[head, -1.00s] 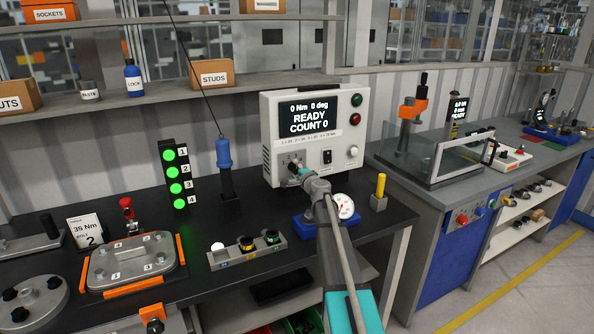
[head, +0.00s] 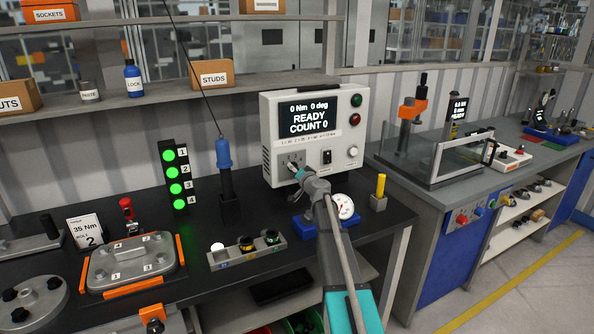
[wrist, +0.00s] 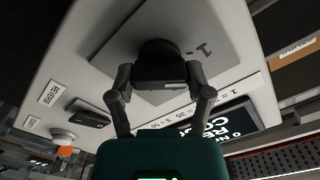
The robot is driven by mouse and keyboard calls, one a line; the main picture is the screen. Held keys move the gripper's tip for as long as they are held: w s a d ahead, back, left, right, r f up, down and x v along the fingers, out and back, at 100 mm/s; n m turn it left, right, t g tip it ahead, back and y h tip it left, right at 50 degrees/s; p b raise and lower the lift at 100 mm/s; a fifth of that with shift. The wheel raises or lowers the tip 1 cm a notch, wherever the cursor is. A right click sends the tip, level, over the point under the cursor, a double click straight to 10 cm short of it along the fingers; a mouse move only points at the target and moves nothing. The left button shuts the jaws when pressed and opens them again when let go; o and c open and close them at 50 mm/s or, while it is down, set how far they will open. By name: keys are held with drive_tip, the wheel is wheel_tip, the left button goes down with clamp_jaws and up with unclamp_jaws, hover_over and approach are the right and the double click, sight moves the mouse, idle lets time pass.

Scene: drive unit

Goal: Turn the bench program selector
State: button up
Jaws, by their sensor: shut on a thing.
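The white controller box (head: 338,104) stands at the back of the dark bench, its screen (head: 309,117) reading "0 Nm 0 deg READY COUNT 0". My gripper (head: 294,167) is at the selector plate on the box's lower left and mostly covers the knob. In the wrist view, the black selector knob (wrist: 160,62) sits on its grey plate (wrist: 205,45), between the two fingers of my gripper (wrist: 161,88), which are shut on it. The number 1 shows on the plate beside the knob. The knob's pointer direction is not clear.
A black rocker switch (head: 327,156) and a white knob (head: 352,151) are right of the selector. A blue-handled tool (head: 223,153) hangs to the left. A round gauge (head: 343,206) and a yellow pin (head: 381,185) stand in front to the right.

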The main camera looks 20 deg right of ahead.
drive_tip(key=shift+n, duration=0.8)
drive_tip(key=o, duration=1.1)
drive_tip(key=shift+o, duration=0.2)
drive_tip(key=shift+s, duration=0.1)
